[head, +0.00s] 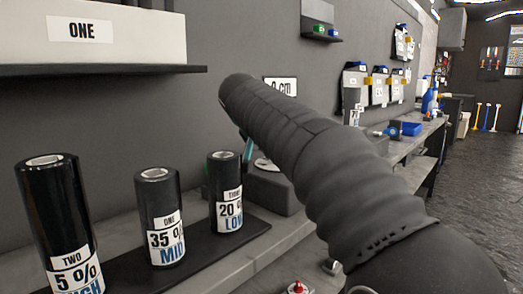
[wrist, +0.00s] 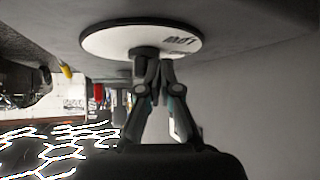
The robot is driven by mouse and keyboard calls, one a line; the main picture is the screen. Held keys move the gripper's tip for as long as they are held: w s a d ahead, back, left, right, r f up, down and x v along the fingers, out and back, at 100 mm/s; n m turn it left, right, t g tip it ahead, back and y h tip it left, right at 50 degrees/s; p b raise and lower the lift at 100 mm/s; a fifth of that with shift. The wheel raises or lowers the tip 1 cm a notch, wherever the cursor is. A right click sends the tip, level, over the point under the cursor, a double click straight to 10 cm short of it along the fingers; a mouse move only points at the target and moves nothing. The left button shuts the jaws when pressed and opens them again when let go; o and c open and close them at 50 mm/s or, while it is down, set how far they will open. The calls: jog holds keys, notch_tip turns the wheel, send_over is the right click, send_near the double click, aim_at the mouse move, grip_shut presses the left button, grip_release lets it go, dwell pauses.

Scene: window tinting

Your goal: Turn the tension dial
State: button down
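The tension dial shows in the wrist view as a white round plate (wrist: 115,40) with dark lettering, seen upside down, and a dark knob (wrist: 146,52) at its middle. My gripper (wrist: 155,64) is at the knob, its two fingertips drawn close together against it. The knob is partly hidden by the fingers, so the exact contact is hard to see. In the head view a sliver of the white dial plate (head: 264,164) shows on a dark grey block (head: 272,190) on the bench. My arm hides most of the dial and gripper there.
Black film rolls labelled 5 % (head: 55,215), 35 % (head: 158,205) and 20 % (head: 226,180) stand on a dark tray left of the dial. A shelf (head: 90,70) holds a white box above. A red-tipped item (head: 297,287) sits low, near my arm.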

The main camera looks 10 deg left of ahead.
jog(key=shift+w+f, duration=0.15)
dwell(0.6)
jog(key=shift+d, duration=0.15)
jog(key=shift+s+d+b, duration=0.3)
jog(key=shift+d+b, duration=0.1)
jog(key=shift+d, duration=0.05)
jog(key=shift+w+r, duration=0.1)
jog(key=shift+r, duration=0.3)
jog(key=r, duration=0.1)
jog(key=d+r, duration=0.1)
jog(key=r, duration=0.1)
jog(key=shift+w+d+r, duration=0.1)
jog(key=shift+d+r, duration=0.05)
jog(key=shift+d, duration=0.05)
notch_tip(320, 180, up, 6)
jog(key=a, duration=0.2)
jog(key=shift+s+a, duration=0.15)
jog(key=shift+s, duration=0.1)
